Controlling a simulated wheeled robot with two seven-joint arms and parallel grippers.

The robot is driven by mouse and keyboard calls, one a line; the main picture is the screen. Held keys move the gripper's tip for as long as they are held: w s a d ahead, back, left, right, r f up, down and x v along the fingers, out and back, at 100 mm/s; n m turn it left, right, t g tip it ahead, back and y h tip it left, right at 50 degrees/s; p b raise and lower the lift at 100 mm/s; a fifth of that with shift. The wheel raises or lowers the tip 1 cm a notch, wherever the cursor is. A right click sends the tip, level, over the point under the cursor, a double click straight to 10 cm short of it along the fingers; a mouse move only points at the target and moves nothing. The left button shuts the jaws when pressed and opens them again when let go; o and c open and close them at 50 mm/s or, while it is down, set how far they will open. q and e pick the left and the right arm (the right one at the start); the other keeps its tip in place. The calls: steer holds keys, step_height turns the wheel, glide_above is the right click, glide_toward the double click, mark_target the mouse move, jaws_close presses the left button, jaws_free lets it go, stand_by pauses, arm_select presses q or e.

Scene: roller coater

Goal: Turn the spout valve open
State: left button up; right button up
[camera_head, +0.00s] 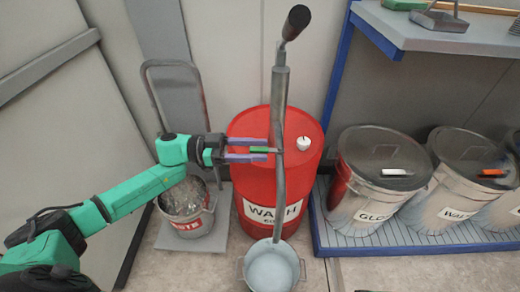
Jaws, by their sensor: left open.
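A red drum (252,185) labelled WASH stands in the middle of the camera_head view. A grey upright pipe (279,100) with a dark grip at its top runs in front of it, down towards a pale pot (271,268). A small green lever (260,150), which looks like the spout valve's handle, sticks out to the left of the pipe. My left gripper (262,150) comes in from the left, open, with one purple finger above the lever and one below. I cannot tell whether either finger touches it. My right gripper is not in view.
A bucket (184,205) of grey material stands on a hand truck (178,90) left of the drum. A blue-framed rack (345,240) with several labelled metal bins (368,210) stands to the right. A white knob (304,143) sits on the drum top.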

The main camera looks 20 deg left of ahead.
arm_select(q)
steer(key=shift+w+d, duration=0.15)
steer(key=shift+d, duration=0.4)
jaws_close()
stand_by(1.0)
